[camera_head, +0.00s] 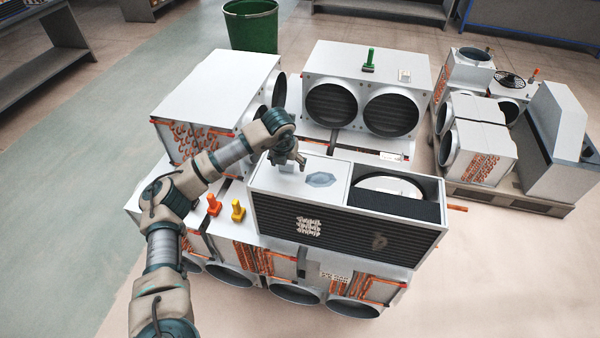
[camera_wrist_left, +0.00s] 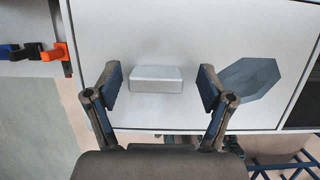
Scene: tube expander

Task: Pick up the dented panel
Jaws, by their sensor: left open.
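The dented panel (camera_head: 292,184) is a flat white plate over the left part of the dark-grilled unit's top. It bears a grey-blue angular dent (camera_head: 321,179). In the left wrist view the white panel (camera_wrist_left: 200,32) fills most of the picture, with the dent (camera_wrist_left: 246,80) right of the fingers. A small pale block like a handle (camera_wrist_left: 156,79) stands on the panel. My left gripper (camera_head: 291,162) is over the panel's far left part. In the wrist view its open fingers (camera_wrist_left: 160,84) are either side of the block, with gaps. My right gripper is not in view.
The unit's right bay (camera_head: 388,186) is open and shows a round white part. An orange tool (camera_head: 214,204) and a yellow tool (camera_head: 238,211) stand left of the unit. A twin-fan unit (camera_head: 366,88) is behind. A loaded pallet (camera_head: 510,198) is at right.

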